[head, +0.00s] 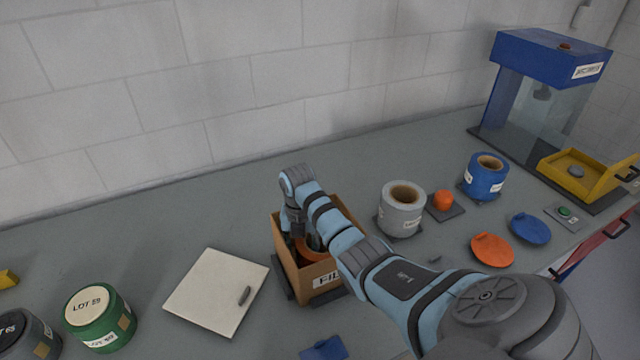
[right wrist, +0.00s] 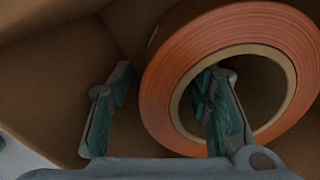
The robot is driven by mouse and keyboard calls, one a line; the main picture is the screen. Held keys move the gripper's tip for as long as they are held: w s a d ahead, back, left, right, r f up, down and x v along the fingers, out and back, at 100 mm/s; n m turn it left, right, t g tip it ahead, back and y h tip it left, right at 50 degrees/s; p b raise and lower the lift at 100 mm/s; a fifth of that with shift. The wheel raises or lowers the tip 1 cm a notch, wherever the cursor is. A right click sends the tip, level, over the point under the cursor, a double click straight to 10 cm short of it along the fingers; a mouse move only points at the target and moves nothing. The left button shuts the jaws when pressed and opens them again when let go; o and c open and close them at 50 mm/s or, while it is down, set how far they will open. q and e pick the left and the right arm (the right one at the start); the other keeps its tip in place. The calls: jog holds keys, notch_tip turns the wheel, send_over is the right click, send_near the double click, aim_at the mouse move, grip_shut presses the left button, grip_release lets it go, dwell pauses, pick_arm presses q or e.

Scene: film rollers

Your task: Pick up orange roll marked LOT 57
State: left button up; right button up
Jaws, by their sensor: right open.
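The orange roll (right wrist: 235,28) lies inside an open cardboard box (right wrist: 50,70) in the right wrist view. A little of the roll (head: 312,254) shows inside the cardboard box (head: 287,262) in the head view; no LOT 57 mark can be read. My right gripper (right wrist: 168,80) is open and down in the box. One finger is outside the roll at the left, and the other is at the core opening, so the roll's wall lies between them. Whether either finger touches it cannot be told. My left gripper is not in view.
A white lid panel (head: 215,290) and a green roll (head: 100,318) lie left of the box. A grey roll (head: 402,209), a blue roll (head: 485,176) and orange and blue discs (head: 493,250) are to the right. A block wall runs behind the bench.

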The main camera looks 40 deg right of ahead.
jog(key=shift+f, duration=0.65)
jog(key=shift+s+d+r, duration=0.1)
jog(key=shift+s, duration=0.05)
jog(key=shift+s+r, duration=0.1)
jog(key=shift+c, duration=1.1)
grip_shut()
jog(key=shift+r, duration=0.1)
